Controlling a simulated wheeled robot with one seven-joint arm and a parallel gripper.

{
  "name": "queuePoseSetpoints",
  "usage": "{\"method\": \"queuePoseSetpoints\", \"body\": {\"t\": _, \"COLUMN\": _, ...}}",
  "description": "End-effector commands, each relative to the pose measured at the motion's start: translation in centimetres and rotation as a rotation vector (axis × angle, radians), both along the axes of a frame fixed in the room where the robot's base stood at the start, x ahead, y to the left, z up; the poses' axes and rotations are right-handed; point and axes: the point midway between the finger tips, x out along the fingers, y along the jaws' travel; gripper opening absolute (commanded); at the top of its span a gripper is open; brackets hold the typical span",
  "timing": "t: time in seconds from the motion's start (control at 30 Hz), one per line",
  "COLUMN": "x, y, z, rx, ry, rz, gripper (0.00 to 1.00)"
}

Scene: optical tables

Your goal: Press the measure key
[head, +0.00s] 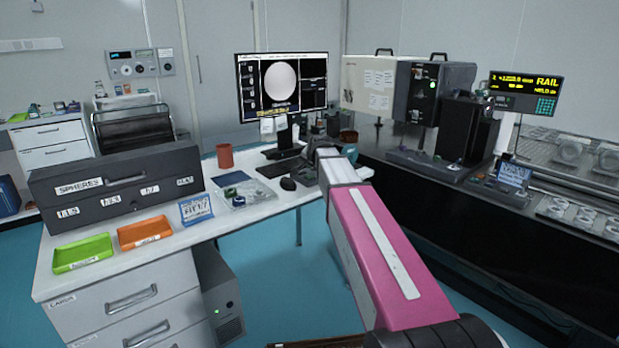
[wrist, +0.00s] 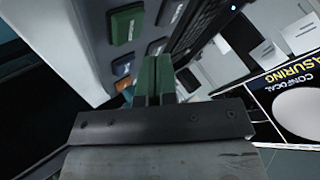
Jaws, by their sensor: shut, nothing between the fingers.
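In the wrist view a grey key panel (wrist: 92,42) fills the upper left, with a green key (wrist: 127,24), a blue key (wrist: 122,63), an orange-brown key (wrist: 123,83) and pale label plates. I cannot read the labels, so I cannot tell which key is the measure key. My gripper (wrist: 154,66) has two dark green fingers closed together with nothing between them. The fingertips appear over or near the panel, beside the keys; contact cannot be told. In the head view my pink arm reaches to the desk's right end, and the fingertips are not clearly visible.
The monitor (head: 282,85) stands at the back of the desk (head: 232,222); its screen shows at the right of the wrist view (wrist: 292,98). A keyboard (head: 278,167) and mouse (head: 288,184) lie left of my arm. A dark bench (head: 455,215) with instruments runs along the right.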

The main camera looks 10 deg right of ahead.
Motion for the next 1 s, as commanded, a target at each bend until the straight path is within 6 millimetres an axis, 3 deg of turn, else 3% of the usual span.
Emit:
{"method": "queuePoseSetpoints", "body": {"t": 0.43, "x": 0.0, "y": 0.0, "z": 3.7, "rx": 0.000, "ry": 0.001, "rz": 0.000, "gripper": 0.00}}
{"method": "queuePoseSetpoints", "body": {"t": 1.0, "x": 0.0, "y": 0.0, "z": 3.9, "rx": 0.000, "ry": 0.001, "rz": 0.000, "gripper": 0.00}}
